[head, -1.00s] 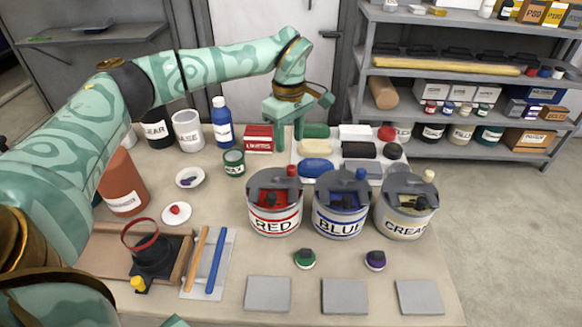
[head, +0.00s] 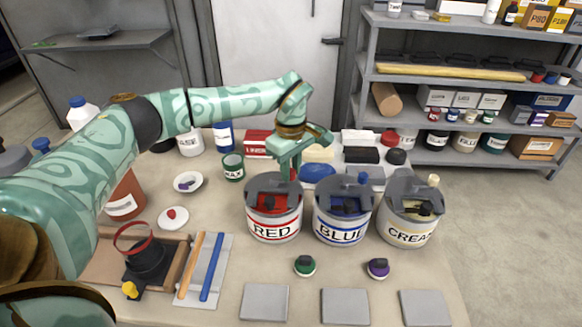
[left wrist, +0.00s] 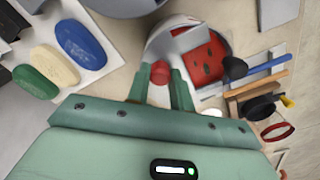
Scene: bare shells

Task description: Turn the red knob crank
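The RED can (head: 273,228) stands on the table with a grey lid and a window of red inside; its label faces me. Its red knob (left wrist: 160,72) sits up at the rim of the lid, on the crank. My left gripper (head: 291,167) points down over the back right of this can. In the left wrist view its two fingers lie close along both sides of the knob, with no clear gap, so it looks shut on the knob. The fingers partly hide the knob in the head view. My right gripper is not in view.
The BLUE can (head: 341,227) with a blue knob and the CREAM can (head: 406,229) stand close to the right. Colored blocks lie behind. A tray (head: 105,262) stands at the left.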

